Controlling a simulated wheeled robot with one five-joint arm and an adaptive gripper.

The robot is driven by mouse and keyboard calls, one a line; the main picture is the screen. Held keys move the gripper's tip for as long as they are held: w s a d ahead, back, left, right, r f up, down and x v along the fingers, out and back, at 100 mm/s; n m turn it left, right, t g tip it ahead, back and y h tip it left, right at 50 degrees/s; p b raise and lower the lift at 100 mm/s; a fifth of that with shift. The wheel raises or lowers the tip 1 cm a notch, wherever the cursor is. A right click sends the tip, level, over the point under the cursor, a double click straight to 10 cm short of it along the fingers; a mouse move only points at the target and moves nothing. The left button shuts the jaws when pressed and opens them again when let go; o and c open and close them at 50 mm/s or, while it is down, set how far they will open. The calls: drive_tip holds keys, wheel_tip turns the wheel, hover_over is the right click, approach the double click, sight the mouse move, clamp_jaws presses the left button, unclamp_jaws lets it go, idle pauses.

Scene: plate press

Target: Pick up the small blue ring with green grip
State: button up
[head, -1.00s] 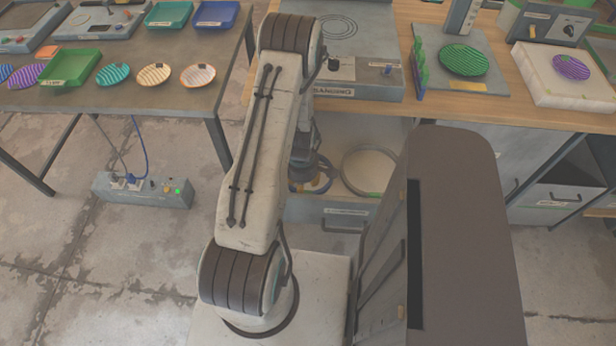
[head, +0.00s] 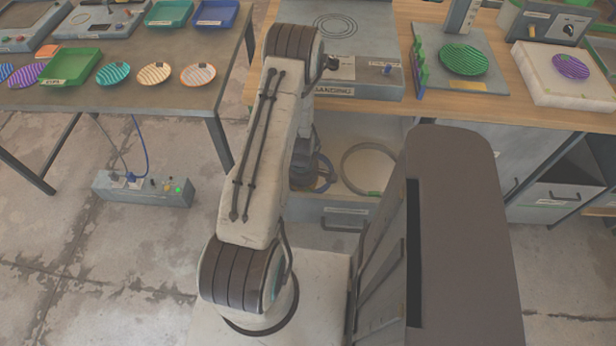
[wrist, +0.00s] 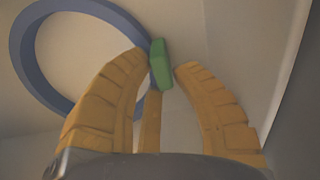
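The small blue ring (wrist: 72,10) lies at the upper left of the wrist view, with its green grip (wrist: 160,64) at its right side. My gripper (wrist: 160,72) has its yellow fingers apart, and the green grip shows between the fingertips, closer to the left one. I cannot tell whether a finger touches it.
A larger grey ring (head: 345,172) with a green grip lies in the drawer to the right. The drawer front (head: 345,213) and its handle stand close in front. The sanding station (head: 358,75) sits on the bench above.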

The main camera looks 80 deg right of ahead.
clamp_jaws()
drive_tip(key=shift+r, duration=0.15)
